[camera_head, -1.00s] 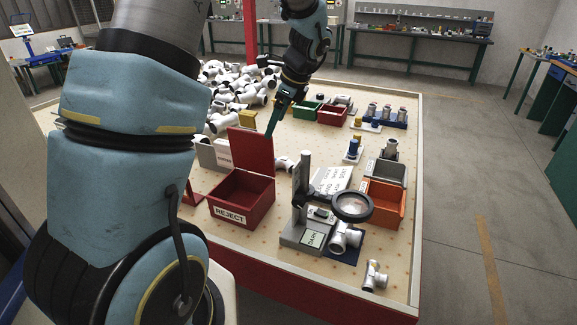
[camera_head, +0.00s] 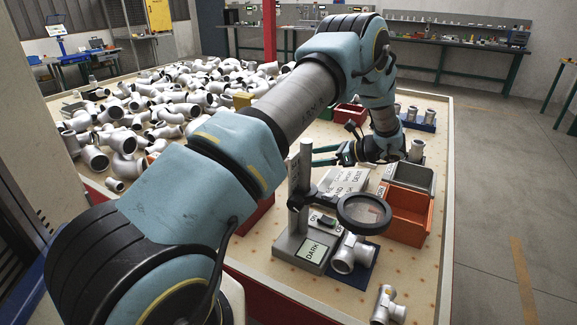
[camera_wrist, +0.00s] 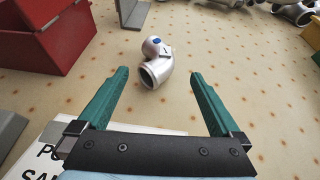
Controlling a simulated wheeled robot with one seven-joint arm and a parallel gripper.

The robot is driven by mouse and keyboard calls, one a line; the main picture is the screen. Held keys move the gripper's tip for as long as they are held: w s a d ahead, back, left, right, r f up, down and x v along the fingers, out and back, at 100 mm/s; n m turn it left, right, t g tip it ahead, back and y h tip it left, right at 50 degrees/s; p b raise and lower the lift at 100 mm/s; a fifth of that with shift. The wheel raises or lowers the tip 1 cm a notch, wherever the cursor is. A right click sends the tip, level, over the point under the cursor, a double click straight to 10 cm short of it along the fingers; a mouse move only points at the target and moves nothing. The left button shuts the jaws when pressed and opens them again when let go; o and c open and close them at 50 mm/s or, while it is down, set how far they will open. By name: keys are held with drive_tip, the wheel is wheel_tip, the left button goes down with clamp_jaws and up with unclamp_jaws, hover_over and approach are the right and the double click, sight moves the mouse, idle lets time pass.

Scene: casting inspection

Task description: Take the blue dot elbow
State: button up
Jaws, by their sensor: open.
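The elbow (camera_wrist: 156,66) is a silver pipe bend with a blue dot (camera_wrist: 156,40) on its upper end. In the wrist view it lies on the spotted tabletop beyond my fingertips, a little left of the middle between them. My gripper (camera_wrist: 162,75) is open, with its two green fingers wide apart and nothing between them. In the head view my gripper (camera_head: 322,156) is low over the table behind the magnifier stand, pointing left. My own arm hides the elbow in the head view.
A red box (camera_wrist: 45,35) stands at the left in the wrist view, beside a grey bracket (camera_wrist: 132,12). A white printed card (camera_wrist: 80,140) lies under my gripper. In the head view, the magnifier (camera_head: 363,212) and an orange bin (camera_head: 408,215) stand close by. Pipe fittings are heaped at the left.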

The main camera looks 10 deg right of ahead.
drive_tip(key=p+x, duration=0.1)
drive_tip(key=x, duration=0.3)
drive_tip(key=shift+r, duration=0.1)
drive_tip(key=p+x, duration=0.1)
drive_tip(key=x, duration=0.1)
drive_tip(key=p+x, duration=0.1)
drive_tip(key=x, duration=0.2)
drive_tip(key=shift+s+a+r+p, duration=0.15)
drive_tip(key=shift+s+a+p, duration=0.05)
drive_tip(key=shift+p, duration=0.2)
drive_tip(key=shift+w+a+f, duration=0.2)
drive_tip(key=shift+c, duration=0.2)
clamp_jaws()
